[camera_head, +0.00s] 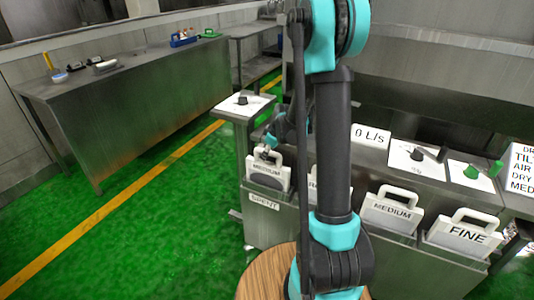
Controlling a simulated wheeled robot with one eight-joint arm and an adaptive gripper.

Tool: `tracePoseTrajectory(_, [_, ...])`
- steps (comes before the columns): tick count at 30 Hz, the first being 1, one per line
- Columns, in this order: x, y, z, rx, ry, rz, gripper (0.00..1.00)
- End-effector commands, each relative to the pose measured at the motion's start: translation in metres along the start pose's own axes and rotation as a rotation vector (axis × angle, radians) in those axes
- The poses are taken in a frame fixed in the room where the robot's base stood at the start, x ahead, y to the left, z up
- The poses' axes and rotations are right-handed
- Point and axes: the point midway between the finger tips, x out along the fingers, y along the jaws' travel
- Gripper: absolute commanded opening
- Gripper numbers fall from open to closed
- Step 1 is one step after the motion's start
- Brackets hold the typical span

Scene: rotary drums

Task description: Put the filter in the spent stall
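A filter (267,173) with a white frame, a loop handle and a dark grey face stands upright in the stall labelled SPENT (263,202), left of my arm. My gripper (268,153) is small in the picture, at this filter's handle, partly behind my arm. I cannot tell whether its fingers touch the handle or whether they are open or shut. A MEDIUM filter (391,210) and a FINE filter (465,236) stand in stalls to the right. Another white filter (311,185) is mostly hidden behind my arm.
A panel with a 0 L/s display (371,136), a black knob (417,154) and a green knob (471,172) lies behind the stalls. A pedestal with a dial (243,101) stands behind left. A steel bench (110,105) is at left. The green floor between is clear.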

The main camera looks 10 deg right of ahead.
Motion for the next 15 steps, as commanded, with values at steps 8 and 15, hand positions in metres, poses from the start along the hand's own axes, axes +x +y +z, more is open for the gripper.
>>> tracePoseTrajectory(8, [-0.001,0.0,0.0,0.0,0.0,0.0,0.41])
tracePoseTrajectory(15, [-0.02,0.0,-0.001,0.0,0.0,0.0,0.41])
